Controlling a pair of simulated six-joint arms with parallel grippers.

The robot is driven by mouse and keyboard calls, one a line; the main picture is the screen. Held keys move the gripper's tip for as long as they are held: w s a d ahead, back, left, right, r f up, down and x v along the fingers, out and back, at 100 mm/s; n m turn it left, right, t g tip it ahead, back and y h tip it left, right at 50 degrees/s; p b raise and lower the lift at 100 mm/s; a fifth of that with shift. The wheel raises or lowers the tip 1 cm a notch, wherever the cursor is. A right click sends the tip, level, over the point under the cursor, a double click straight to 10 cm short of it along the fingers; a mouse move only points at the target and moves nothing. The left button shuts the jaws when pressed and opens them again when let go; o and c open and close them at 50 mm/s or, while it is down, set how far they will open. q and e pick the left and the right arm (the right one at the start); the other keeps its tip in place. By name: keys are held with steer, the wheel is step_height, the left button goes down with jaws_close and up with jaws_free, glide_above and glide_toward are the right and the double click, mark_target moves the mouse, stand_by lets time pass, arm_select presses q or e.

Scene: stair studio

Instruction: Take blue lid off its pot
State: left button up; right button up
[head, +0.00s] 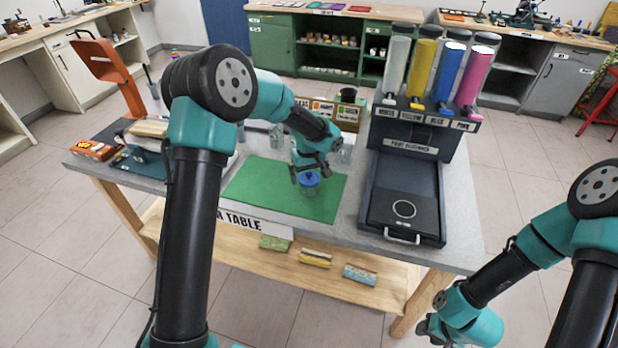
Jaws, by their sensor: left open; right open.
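A small clear pot (309,189) with a blue lid (309,179) stands upright on the green mat (257,187) on the table. My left gripper (309,175) reaches down over the pot, with its open fingers at the height of the blue lid. I cannot tell whether the fingers touch the lid; they hide part of it. My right gripper (432,330) is low at the bottom right, away from the table, open and empty.
A paint dispenser (403,146) with white, yellow, blue and pink tubes stands right of the mat. Clear containers (341,152) and a box (338,112) are behind the pot. An orange stand (108,70) is at the left. The mat's left part is clear.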

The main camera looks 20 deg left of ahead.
stand_by(0.4)
arm_select(q)
steer(key=c, duration=0.9)
